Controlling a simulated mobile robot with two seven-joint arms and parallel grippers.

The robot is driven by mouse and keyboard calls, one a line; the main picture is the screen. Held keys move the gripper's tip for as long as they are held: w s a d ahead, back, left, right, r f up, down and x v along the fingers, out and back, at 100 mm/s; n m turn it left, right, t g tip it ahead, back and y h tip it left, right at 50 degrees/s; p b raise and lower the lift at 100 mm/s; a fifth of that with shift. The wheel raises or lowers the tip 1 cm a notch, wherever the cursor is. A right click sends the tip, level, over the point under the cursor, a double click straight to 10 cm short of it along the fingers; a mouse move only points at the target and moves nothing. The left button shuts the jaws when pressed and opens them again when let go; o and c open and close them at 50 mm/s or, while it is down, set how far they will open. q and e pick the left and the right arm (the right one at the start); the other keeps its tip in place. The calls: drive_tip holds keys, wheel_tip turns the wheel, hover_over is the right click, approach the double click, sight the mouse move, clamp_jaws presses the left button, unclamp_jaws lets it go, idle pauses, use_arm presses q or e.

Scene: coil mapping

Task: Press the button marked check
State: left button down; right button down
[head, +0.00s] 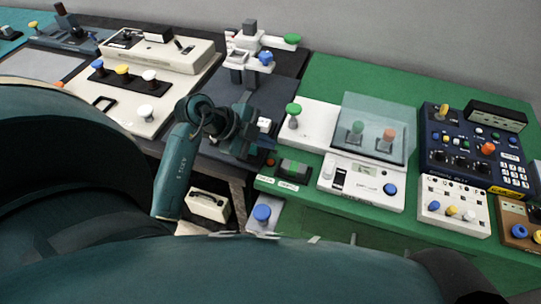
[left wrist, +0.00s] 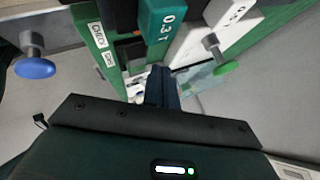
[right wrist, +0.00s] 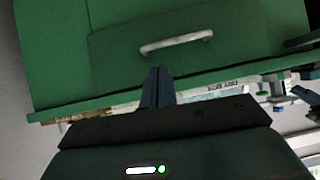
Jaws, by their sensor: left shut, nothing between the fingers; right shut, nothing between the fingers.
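The check label (head: 266,181) is a small white plate on the front edge of the green bench. A small red spot, possibly its button (head: 270,162), shows just behind it; its shape is too small to tell. In the left wrist view the check label (left wrist: 98,35) lies up and left of my fingertips, and the button itself is not clear. My left gripper (head: 257,152) is shut and empty, close behind and left of the label. It also shows in the left wrist view (left wrist: 161,72). My right gripper (right wrist: 157,72) is shut and empty, facing a green drawer front.
A second label (head: 288,186) sits right of the check label, before a green-topped block (head: 294,168). A blue knob (head: 262,213) is below. The drawer handle (right wrist: 176,43) is near my right gripper.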

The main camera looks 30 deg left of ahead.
use_arm(q)
wheel_tip(320, 180, down, 2)
drive_tip(key=shift+b, duration=0.55)
drive_tip(key=shift+f, duration=0.9)
use_arm(e)
drive_tip(key=shift+w+a+f+y, duration=0.25)
drive_tip(key=shift+a+y, duration=0.05)
drive_tip(key=shift+a, duration=0.2)
use_arm(q)
drive_tip(key=shift+f, duration=0.15)
use_arm(e)
drive_tip(key=shift+r, duration=0.1)
use_arm(q)
drive_tip(key=shift+f, duration=0.25)
